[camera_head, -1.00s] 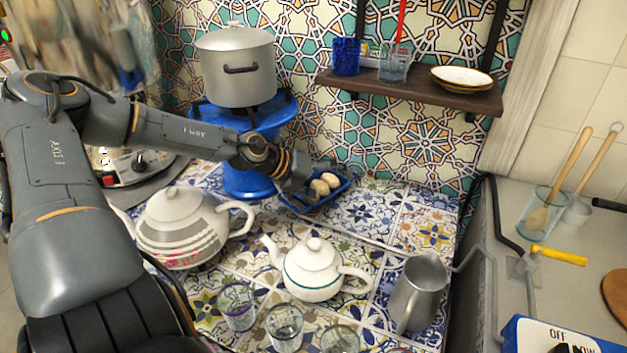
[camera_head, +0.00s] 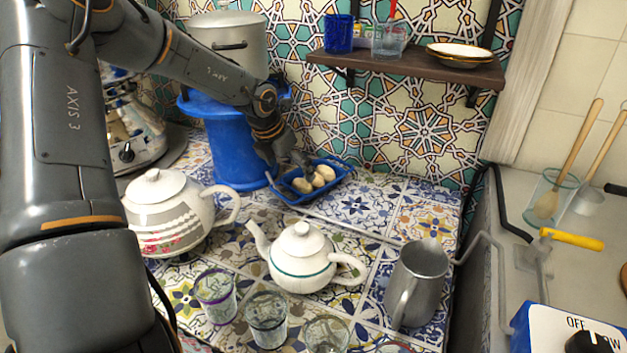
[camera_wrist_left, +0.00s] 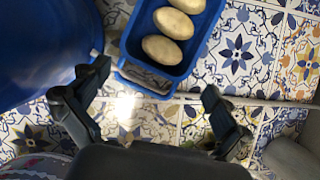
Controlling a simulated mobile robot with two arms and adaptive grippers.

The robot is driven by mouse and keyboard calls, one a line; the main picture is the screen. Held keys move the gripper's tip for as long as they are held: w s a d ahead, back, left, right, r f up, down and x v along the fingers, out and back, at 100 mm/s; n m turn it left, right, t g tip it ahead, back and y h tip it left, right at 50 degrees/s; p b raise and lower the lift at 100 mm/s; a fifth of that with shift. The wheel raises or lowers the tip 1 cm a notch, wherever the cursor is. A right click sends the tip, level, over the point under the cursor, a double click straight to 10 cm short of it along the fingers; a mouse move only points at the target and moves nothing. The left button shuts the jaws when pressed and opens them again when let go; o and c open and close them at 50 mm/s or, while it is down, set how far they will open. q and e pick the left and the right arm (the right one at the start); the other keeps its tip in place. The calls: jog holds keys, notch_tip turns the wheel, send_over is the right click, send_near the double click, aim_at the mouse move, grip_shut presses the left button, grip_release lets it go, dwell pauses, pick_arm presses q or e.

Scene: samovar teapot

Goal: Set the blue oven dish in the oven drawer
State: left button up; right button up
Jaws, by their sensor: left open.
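The blue oven dish (camera_head: 335,178) stands on the tiled counter near the back wall, with pale oval pieces (camera_head: 319,178) in it. In the left wrist view the dish (camera_wrist_left: 203,50) lies just beyond my left gripper (camera_wrist_left: 150,100), with its near end and handle facing the fingers. The left gripper is open and empty, its two fingers apart on either side of the dish's near end. In the head view the left gripper (camera_head: 285,165) is at the dish's left end. No oven drawer shows in these frames. My right gripper is not in view.
A blue stand (camera_head: 232,150) with a grey pot (camera_head: 229,35) is left of the dish. Two teapots (camera_head: 303,262) (camera_head: 168,215), several glasses (camera_head: 267,318) and a metal pitcher (camera_head: 417,283) stand in front. A shelf (camera_head: 410,68) hangs above. Tiles right of the dish are clear.

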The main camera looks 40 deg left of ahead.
pick_arm(q)
jog(key=w, duration=0.5)
jog(key=shift+w+a, duration=0.3)
jog(key=shift+a, duration=0.05)
jog(key=x, duration=0.4)
jog(key=shift+w+f, duration=0.25)
jog(key=shift+f, duration=0.25)
jog(key=shift+b, duration=0.3)
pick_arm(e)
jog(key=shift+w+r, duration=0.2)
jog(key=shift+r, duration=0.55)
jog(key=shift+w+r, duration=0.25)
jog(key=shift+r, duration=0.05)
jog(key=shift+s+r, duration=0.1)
